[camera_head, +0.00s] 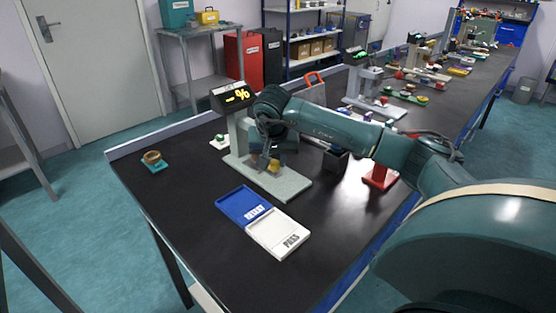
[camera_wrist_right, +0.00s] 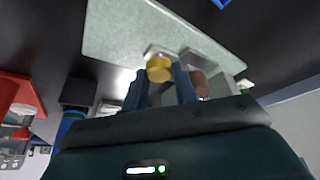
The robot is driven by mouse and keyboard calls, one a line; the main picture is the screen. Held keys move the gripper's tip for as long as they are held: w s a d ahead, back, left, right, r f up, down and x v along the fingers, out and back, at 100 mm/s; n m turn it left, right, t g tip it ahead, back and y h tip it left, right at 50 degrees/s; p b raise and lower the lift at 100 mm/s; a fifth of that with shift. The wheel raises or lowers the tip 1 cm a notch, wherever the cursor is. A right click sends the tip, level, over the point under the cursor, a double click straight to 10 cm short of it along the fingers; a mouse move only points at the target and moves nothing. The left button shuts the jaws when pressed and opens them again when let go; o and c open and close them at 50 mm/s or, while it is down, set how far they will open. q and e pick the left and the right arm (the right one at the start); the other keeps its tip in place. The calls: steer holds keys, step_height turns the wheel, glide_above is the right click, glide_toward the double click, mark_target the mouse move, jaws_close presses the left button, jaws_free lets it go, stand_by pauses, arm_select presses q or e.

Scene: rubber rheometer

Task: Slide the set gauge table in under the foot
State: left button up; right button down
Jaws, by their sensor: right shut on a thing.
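The gauge stand has a pale grey-green base plate (camera_head: 285,184), an upright post and a dark display (camera_head: 233,97) with yellow marks. My right gripper (camera_head: 270,160) is low over the base plate, in front of the post, partly hidden by its own wrist. In the right wrist view its two fingers (camera_wrist_right: 160,85) are shut on a small yellow round piece (camera_wrist_right: 159,69). A flat metal block (camera_wrist_right: 206,62) lies just beyond it on the plate. A brown round piece (camera_wrist_right: 200,84) shows beside the fingers. I cannot tell the foot from the table here. My left gripper is out of view.
A blue tray (camera_head: 243,205) and a white tray marked PASS (camera_head: 279,233) lie in front of the base. A brown ring on a teal pad (camera_head: 153,160) is at the left. A red stand (camera_head: 380,176) and a dark block (camera_head: 335,158) are to the right.

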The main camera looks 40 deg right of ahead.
steer(key=shift+w+r, duration=0.15)
steer(key=c, duration=1.1)
jaws_free()
steer(key=shift+w, duration=0.1)
steer(key=v, duration=1.3)
steer(key=shift+a, duration=0.15)
